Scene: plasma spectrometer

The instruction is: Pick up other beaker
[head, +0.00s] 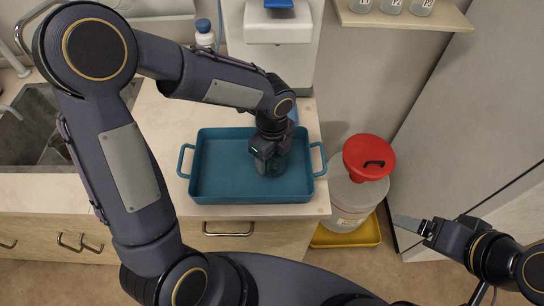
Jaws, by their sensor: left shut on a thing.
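My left gripper (268,168) points down into the right part of the teal tray (220,196). It is shut on a beaker (277,167), which looks dark and see-through. The gripper hides much of the beaker, so I cannot tell if it touches the tray floor. My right gripper (408,223) is at the lower right, away from the counter, beside the waste bin. Its fingers are seen edge-on, and I cannot tell whether they are open.
A white instrument (280,60) stands behind the tray, with a white bottle with a blue cap (204,35) to its left. A sink (40,125) is at left. Labelled containers (391,6) sit on a shelf.

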